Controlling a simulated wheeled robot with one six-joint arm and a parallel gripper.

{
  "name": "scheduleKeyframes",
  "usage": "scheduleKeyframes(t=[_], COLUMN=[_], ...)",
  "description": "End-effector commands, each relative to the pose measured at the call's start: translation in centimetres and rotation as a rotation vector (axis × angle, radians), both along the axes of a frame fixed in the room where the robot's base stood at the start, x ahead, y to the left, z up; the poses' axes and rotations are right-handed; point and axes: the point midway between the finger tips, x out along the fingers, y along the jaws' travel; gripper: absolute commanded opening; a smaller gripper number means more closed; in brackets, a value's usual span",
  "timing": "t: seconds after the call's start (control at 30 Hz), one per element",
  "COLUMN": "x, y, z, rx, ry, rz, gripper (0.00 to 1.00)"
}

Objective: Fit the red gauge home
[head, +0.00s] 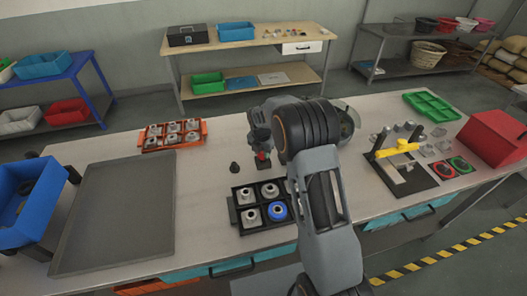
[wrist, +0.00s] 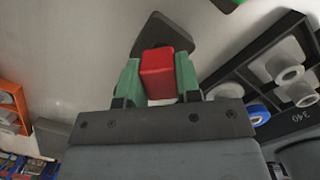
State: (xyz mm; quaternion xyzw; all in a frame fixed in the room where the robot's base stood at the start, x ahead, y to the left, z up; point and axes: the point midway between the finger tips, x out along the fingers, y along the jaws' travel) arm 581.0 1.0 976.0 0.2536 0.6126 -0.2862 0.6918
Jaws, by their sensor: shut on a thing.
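My gripper (head: 262,160) is shut on the red gauge (wrist: 158,72); its green fingers (wrist: 157,82) press on both sides of it in the wrist view. Only a red block of the gauge shows clearly. A dark, flat-sided piece (wrist: 168,33) shows just beyond the red block; I cannot tell whether it belongs to the gauge. In the head view the red gauge (head: 262,156) is small and held just behind the black tray (head: 234,217). The tray holds several pale flanged parts (head: 248,197) and one blue-ringed part (head: 278,211).
A small dark knob-like piece (head: 234,168) stands on the bench left of my gripper. An orange tray (head: 154,146) of pale parts lies behind left. A large grey tray (head: 118,218) lies left. A yellow-barred fixture (head: 398,149) and red box (head: 492,138) stand right.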

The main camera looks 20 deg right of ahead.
Motion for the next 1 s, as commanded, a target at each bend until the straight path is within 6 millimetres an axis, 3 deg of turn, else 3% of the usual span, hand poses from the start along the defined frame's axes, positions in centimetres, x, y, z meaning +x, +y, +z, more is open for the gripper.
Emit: scheduleKeyframes(t=[1.0], x=[0.0], y=[0.0], z=[-1.5], rx=[0.000], ry=[0.000], rz=[0.000], gripper=[0.07])
